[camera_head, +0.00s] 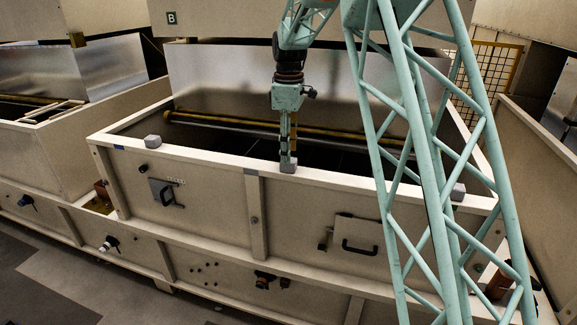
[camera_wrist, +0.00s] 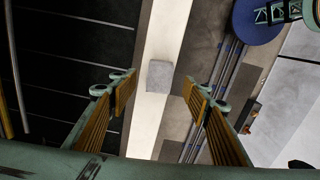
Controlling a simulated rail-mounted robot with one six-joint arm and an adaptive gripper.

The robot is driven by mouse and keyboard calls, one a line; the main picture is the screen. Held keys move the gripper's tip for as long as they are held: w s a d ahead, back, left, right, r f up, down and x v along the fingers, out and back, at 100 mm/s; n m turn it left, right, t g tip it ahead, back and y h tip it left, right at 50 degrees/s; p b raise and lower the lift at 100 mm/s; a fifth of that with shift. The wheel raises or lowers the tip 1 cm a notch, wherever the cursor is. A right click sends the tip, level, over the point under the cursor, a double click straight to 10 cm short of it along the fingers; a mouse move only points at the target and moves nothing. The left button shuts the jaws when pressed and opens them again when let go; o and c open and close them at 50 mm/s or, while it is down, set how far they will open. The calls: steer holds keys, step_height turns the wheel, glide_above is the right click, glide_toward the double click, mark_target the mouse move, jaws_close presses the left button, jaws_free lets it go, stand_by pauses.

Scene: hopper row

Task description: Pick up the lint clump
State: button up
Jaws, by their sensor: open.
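A small grey block-like clump, which looks like the lint clump (camera_head: 288,165), sits on the pale front rim of the middle hopper. In the wrist view the lint clump (camera_wrist: 160,76) lies on the pale rim strip, between and beyond my fingertips. My gripper (camera_head: 288,154) points straight down just above it. In the wrist view my gripper (camera_wrist: 158,86) is open, with a finger on each side of the clump and gaps on both sides. Whether the fingertips reach down to the clump's height is hard to tell.
Two similar grey clumps sit on the same rim, one at the left (camera_head: 152,142) and one at the right (camera_head: 458,192). The hopper's front rim (camera_head: 220,158) is narrow, with a dark interior behind it. A yellow bar (camera_head: 220,120) runs along the hopper's back.

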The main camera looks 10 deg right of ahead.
mark_target(288, 165)
steer(key=shift+f, duration=0.1)
steer(key=shift+f, duration=2.55)
steer(key=shift+c, duration=0.5)
steer(key=c, duration=0.7)
